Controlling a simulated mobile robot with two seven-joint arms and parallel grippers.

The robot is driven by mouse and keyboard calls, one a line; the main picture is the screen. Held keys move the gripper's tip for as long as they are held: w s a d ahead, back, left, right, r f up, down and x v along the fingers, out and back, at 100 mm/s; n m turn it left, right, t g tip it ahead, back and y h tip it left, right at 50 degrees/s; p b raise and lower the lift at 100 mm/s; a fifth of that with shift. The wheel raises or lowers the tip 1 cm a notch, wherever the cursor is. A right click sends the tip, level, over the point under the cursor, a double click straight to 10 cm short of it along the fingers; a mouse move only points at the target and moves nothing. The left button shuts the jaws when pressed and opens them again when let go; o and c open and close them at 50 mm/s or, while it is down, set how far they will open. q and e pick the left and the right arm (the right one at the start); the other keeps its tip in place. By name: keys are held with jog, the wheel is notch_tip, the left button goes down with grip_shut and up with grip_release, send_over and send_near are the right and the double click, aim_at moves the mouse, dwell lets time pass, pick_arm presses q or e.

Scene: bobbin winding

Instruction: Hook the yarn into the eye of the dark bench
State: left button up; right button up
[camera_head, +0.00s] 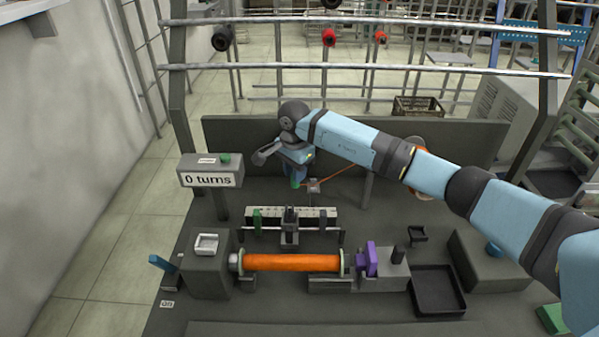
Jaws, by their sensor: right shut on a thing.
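The dark bench (350,226) fills the middle of the view. The orange yarn (343,174) runs from a spool (418,190), partly hidden behind my right arm, down left to my right gripper (295,183). That gripper points down and is shut on the yarn's end, where a small green piece shows. A small grey block on a post, which looks like the eye (314,186), stands just right of the fingertips. The yarn passes close to it; I cannot tell whether it lies in the eye. My left gripper is not in view.
An orange bobbin (292,262) lies in the winder at the front, below a scale rail (270,215). A "0 turns" counter (210,179) stands left. A purple piece (370,258) and an empty dark tray (438,290) are right. Metal bars cross behind the bench.

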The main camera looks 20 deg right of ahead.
jog(key=shift+r, duration=0.1)
jog(key=shift+w+a+r+p, duration=0.15)
jog(key=shift+r+p, duration=0.2)
jog(key=shift+r, duration=0.4)
jog(key=shift+a+r+p, duration=0.1)
jog(key=shift+r+p, duration=0.3)
jog(key=shift+r, duration=0.4)
jog(key=shift+w+a+r+p, duration=0.15)
jog(key=shift+r+p, duration=0.2)
jog(key=shift+r, duration=0.4)
